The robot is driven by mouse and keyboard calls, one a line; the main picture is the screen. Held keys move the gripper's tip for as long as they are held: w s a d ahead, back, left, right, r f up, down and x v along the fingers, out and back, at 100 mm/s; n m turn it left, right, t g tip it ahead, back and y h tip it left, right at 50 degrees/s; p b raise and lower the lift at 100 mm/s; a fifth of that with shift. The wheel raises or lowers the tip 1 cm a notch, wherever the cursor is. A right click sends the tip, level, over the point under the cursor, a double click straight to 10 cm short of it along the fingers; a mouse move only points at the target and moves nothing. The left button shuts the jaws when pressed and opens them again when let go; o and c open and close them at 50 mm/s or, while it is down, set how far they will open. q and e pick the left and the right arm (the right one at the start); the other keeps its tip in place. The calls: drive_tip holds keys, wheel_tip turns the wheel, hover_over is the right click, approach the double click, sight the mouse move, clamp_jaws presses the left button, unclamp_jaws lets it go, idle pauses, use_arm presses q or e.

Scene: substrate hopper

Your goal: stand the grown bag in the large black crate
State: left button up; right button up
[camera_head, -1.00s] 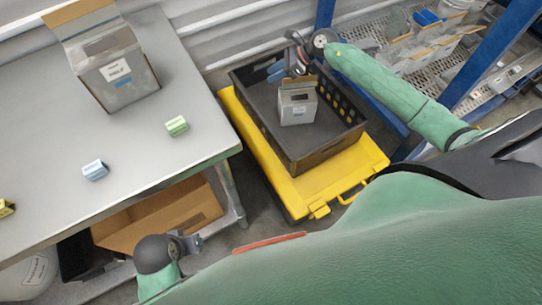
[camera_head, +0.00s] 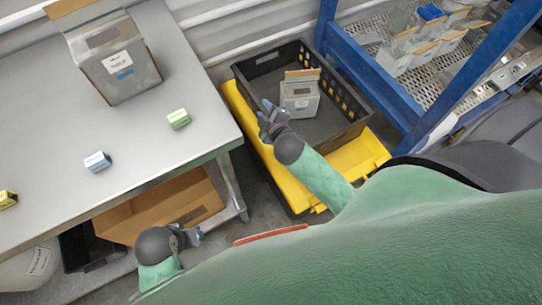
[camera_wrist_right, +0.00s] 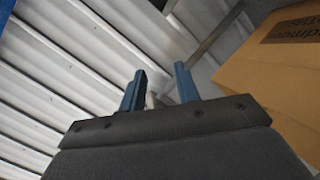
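A grey bag with a brown top flap (camera_head: 300,97) stands upright inside the large black crate (camera_head: 345,139). It has a small label on its front. My right gripper (camera_head: 267,107) is over the crate's left front side, left of the bag and apart from it. In the right wrist view its two blue fingers (camera_wrist_right: 160,88) are spread with nothing held between them. My left gripper (camera_head: 192,238) is low, beside the table's lower shelf; its fingers are too small to read. The crate's front left side is partly hidden by my right arm.
The crate rests on a yellow platform (camera_head: 357,158). A metal table (camera_head: 150,150) on the left carries a larger grey bag (camera_head: 120,72) and several small blocks. A blue-framed rack (camera_head: 398,100) with several similar bags stands right. A cardboard box (camera_head: 160,212) sits below the table.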

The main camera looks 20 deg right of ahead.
use_arm(q)
drive_tip(key=shift+d, duration=0.1)
use_arm(e)
drive_tip(key=s+a+f+m+g+y, duration=0.1)
drive_tip(key=s+a+f+m+g, duration=0.1)
drive_tip(key=s, duration=0.6)
drive_tip(key=s+a+f+m+g, duration=0.3)
drive_tip(key=s+a+g, duration=0.1)
drive_tip(key=s, duration=0.4)
drive_tip(key=s+a+f+m+g+y, duration=0.1)
drive_tip(key=s+a+f+m+g, duration=0.1)
drive_tip(key=s+g, duration=0.3)
drive_tip(key=s+a+m, duration=0.1)
drive_tip(key=s, duration=0.3)
drive_tip(key=shift+a+f+g+y, duration=0.15)
drive_tip(key=shift+g+y, duration=0.15)
